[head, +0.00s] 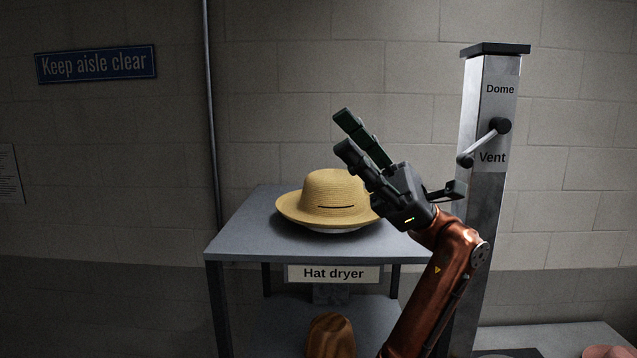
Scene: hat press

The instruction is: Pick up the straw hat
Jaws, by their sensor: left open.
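The straw hat (322,192), yellow with a round crown and a wide brim, rests brim down on a pale round base on the grey hat dryer table (237,243). A short dark line marks its crown. My left gripper (343,131) is open and empty. Its fingers point up and left, and in the picture they pass in front of the hat's right side, hiding part of the crown and brim. I cannot tell whether it touches the hat. My right gripper is not in view.
A metal post (490,120) with "Dome" and "Vent" labels and a lever (484,142) stands to the right. A brown wooden block (331,337) sits on the shelf below. A pink thing (607,351) shows at bottom right. The table's left part is clear.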

